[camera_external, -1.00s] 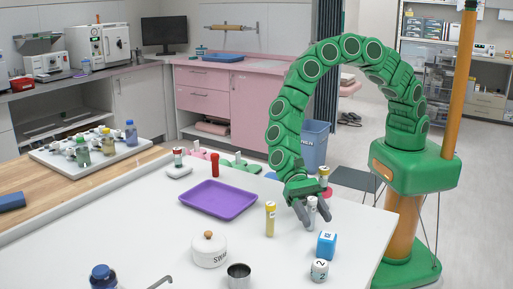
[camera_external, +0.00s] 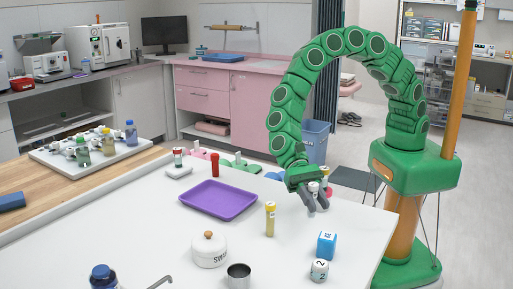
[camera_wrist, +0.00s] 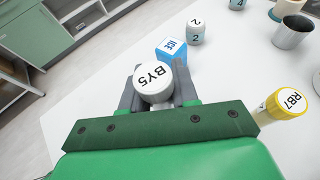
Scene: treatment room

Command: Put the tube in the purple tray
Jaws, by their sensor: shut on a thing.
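My gripper (camera_external: 317,205) is shut on a white-capped tube (camera_external: 313,188) at the right part of the white table. In the wrist view its cap (camera_wrist: 153,78) reads "BY5" and sits between my fingers; most of its body is hidden. The purple tray (camera_external: 218,199) lies flat and empty to the left of my gripper. A yellow-capped tube (camera_external: 270,219) stands upright between the tray and my gripper; its cap reads "RB7" in the wrist view (camera_wrist: 287,103).
A blue cube (camera_external: 326,245), a white numbered block (camera_external: 319,270), a metal cup (camera_external: 238,275) and a white lidded pot (camera_external: 209,252) stand in front.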

